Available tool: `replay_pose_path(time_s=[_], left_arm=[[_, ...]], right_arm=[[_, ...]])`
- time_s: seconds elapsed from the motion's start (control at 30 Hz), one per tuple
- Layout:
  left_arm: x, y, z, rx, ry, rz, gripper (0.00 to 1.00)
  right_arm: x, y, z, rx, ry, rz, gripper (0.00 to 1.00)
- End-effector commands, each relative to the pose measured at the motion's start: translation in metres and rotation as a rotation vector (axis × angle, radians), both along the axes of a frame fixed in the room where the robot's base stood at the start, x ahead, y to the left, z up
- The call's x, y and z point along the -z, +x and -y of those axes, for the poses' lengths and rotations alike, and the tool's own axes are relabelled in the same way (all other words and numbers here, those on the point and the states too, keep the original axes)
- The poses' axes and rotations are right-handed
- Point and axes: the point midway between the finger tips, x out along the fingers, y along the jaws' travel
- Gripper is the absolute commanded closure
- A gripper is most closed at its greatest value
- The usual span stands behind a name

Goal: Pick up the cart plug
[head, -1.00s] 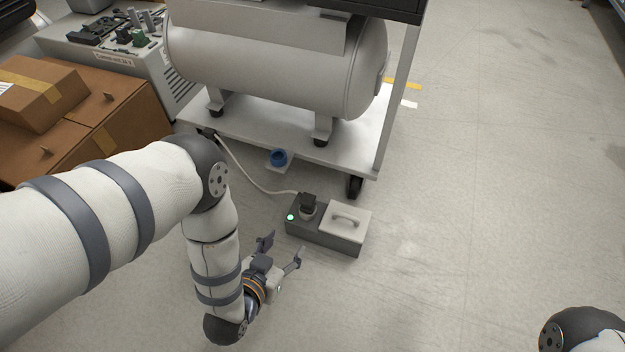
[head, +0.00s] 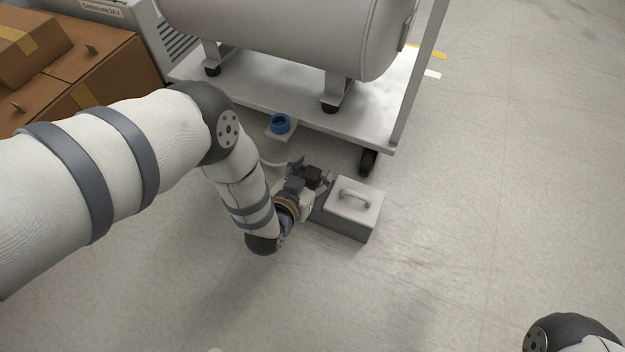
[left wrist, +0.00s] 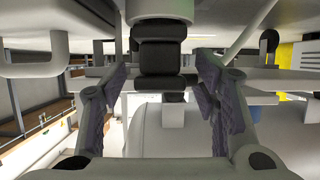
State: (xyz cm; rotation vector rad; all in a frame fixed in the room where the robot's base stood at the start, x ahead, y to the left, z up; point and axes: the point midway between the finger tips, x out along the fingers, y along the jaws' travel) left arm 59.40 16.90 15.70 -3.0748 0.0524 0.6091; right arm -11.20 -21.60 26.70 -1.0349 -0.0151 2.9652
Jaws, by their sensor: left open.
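The black cart plug (head: 313,174) stands in the dark floor box (head: 345,226), beside that box's white lid. A white cable (head: 271,163) runs from behind my gripper toward the cart. My left gripper (head: 312,172) is open, with a finger on either side of the plug. In the left wrist view the plug (left wrist: 160,58) is a dark stepped block between the open fingers of the gripper (left wrist: 163,82). Gaps show between the plug and both fingers there. The socket under the plug is hidden in the head view. My right gripper is out of view.
The white cart (head: 268,101) with a grey tank (head: 300,35) stands just behind, its black caster (head: 369,161) near the box. A blue ring-shaped socket (head: 281,124) sits at the cart's edge. Cardboard boxes (head: 75,75) are at left. Floor at right is clear.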

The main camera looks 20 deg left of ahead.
Motion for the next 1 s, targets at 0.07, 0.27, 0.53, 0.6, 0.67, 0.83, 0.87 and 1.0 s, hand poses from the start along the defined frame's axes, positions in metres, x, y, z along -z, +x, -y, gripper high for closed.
replay_pose_path(time_s=[0.07,0.27,0.53,0.6,0.67,0.83,0.87,1.0], left_arm=[[0.000,0.000,0.000,0.000,0.000,-0.001,0.45],[0.000,-0.001,0.000,0.000,0.000,-0.001,0.81],[0.000,-0.001,0.000,0.000,0.000,-0.001,0.99],[-0.001,-0.001,0.000,0.000,0.000,-0.001,0.99],[-0.004,-0.001,0.000,0.000,0.000,-0.001,0.99],[-0.033,-0.001,0.000,0.001,0.000,0.001,0.99],[-0.041,-0.004,0.001,0.002,-0.001,-0.001,0.99],[-0.083,-0.033,0.010,0.002,-0.001,0.002,0.99]], right_arm=[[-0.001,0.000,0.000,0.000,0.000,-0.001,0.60],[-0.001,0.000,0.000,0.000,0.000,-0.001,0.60],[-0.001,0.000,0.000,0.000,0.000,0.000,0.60],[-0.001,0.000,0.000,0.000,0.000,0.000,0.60],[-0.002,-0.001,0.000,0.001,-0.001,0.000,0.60],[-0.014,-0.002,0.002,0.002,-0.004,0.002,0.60],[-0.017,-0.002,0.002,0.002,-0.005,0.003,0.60],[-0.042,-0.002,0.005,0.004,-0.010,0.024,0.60]])
